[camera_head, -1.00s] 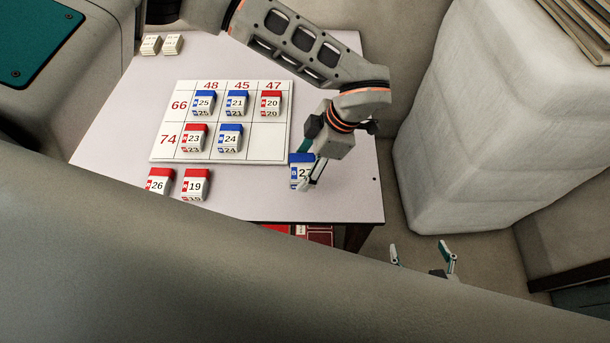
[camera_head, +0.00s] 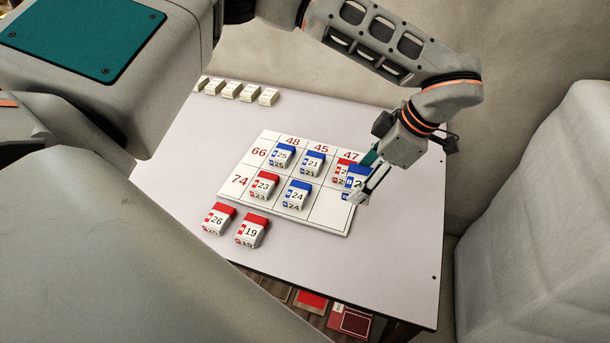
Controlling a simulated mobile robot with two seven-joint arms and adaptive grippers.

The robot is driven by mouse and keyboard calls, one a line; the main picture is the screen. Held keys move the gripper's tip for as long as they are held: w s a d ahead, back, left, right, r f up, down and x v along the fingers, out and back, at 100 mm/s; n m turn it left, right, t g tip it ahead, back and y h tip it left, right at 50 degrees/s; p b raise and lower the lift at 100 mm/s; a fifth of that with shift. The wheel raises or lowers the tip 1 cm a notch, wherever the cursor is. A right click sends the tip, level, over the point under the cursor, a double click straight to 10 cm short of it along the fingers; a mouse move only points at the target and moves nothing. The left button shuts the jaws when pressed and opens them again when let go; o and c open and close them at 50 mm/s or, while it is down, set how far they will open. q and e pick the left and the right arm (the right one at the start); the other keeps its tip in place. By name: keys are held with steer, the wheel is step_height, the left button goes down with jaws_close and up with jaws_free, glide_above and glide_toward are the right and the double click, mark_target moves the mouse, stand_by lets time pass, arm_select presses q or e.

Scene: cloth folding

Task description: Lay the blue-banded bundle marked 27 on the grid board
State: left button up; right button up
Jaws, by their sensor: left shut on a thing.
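The bundle with the blue band (camera_head: 352,180) is in my left gripper (camera_head: 364,188); only part of its number shows, starting with 2. My left gripper is shut on it. It appears over the right edge of the white grid board (camera_head: 322,222), overlapping the red-banded bundle (camera_head: 341,168) in the 47 column in this view. I cannot tell its exact height above the board. On the board, blue-banded bundles 25 (camera_head: 282,156), 21 (camera_head: 313,163) and 24 (camera_head: 297,195) and red-banded 23 (camera_head: 263,185) sit in cells. The lower right cell looks bare. My right gripper is out of view.
Red-banded bundles 26 (camera_head: 218,219) and 19 (camera_head: 251,232) lie on the pale table (camera_head: 400,250) in front of the board. Several cream bundles (camera_head: 231,90) stand at the back left. The table's right side is clear. A pale upholstered block (camera_head: 530,210) stands at the right.

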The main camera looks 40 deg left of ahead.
arm_select(q)
steer(key=w+a+b, duration=0.1)
steer(key=w+a, duration=0.4)
steer(key=a, duration=0.3)
glide_above(329, 207)
steer(key=d, duration=0.1)
steer(key=f, duration=1.4)
steer(key=shift+w+d+f+b, duration=0.2)
steer(key=shift+w+b, duration=0.05)
steer(key=shift+b, duration=0.1)
steer(key=shift+f, duration=2.4)
steer(key=shift+f, duration=0.1)
steer(key=o, duration=1.1)
steer(key=v, duration=1.2)
